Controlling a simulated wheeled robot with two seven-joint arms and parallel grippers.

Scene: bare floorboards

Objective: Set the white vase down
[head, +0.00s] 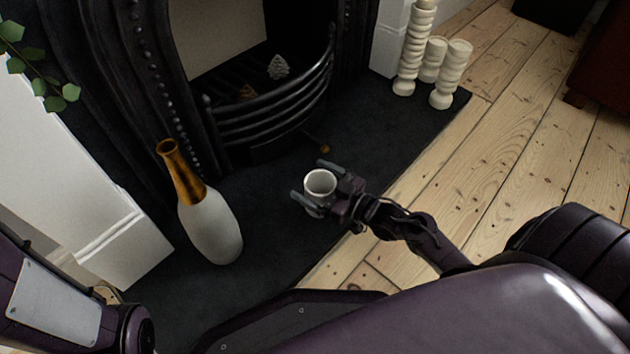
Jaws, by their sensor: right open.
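A small white vase (320,184), round and open-topped like a cup, is upright on or just above the dark hearth slab; its base is hard to see, so I cannot tell contact exactly. My right gripper (309,179) is open, with one finger on each side of the small vase. The fingers' contact with it is not clear. A taller vase (211,228), white below with a golden-brown neck, stands upright on the slab to the left, apart from the gripper. My left gripper is not in view.
The dark hearth slab (270,215) has free room between the two vases. A black fireplace grate (275,113) stands behind. Cream ribbed candlesticks (450,75) stand at the upper right. Bare floorboards (510,150) lie to the right. A leafy plant (55,95) hangs at upper left.

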